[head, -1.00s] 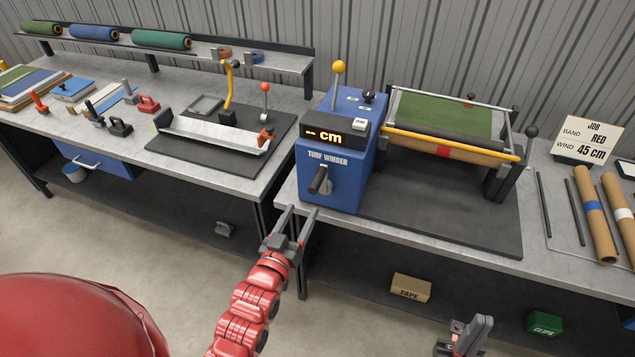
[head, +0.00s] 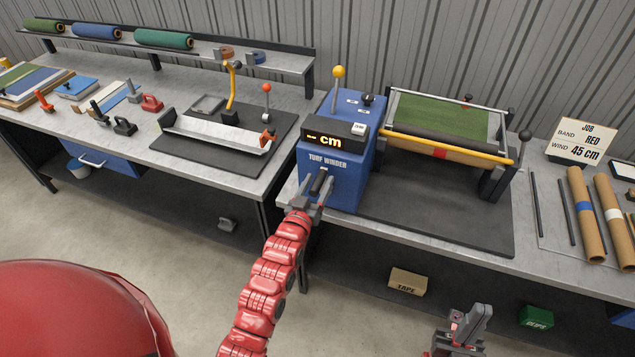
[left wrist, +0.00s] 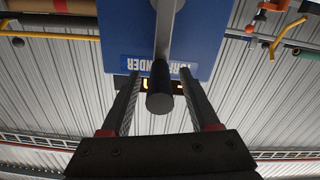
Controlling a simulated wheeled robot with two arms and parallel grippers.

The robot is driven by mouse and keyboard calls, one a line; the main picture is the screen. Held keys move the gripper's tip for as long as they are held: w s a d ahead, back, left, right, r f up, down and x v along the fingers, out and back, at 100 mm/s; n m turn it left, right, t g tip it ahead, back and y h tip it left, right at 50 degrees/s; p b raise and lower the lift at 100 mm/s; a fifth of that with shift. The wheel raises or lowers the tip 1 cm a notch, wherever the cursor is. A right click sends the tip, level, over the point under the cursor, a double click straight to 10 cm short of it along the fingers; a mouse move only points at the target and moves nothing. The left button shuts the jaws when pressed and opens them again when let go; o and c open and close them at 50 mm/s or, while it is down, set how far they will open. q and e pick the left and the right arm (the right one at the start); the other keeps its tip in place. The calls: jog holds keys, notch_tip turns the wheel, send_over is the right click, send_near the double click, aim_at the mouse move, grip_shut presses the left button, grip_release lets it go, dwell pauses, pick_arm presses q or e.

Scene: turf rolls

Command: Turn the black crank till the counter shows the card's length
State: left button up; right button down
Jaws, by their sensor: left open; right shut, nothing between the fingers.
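The black crank (head: 318,184) is on the front of the blue turf winder (head: 345,150). The counter (head: 325,141) on the winder shows dashes and "cm". The job card (head: 581,141) at the right reads band RED, wind 45 cm. My left gripper (head: 317,190) is open at the crank. In the left wrist view, the crank's black handle (left wrist: 160,88) lies between the two open fingers (left wrist: 160,100), with gaps visible on both sides. My right gripper (head: 470,320) is shut and empty, low in front of the bench.
Cardboard tubes (head: 592,215) lie at the right. A yellow-knobbed lever (head: 338,72) rises from the winder's top. The dark mat (head: 430,215) before the roller is bare.

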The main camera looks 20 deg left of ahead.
pick_arm(q)
jog(key=shift+c, duration=0.4)
grip_shut()
dwell(0.9)
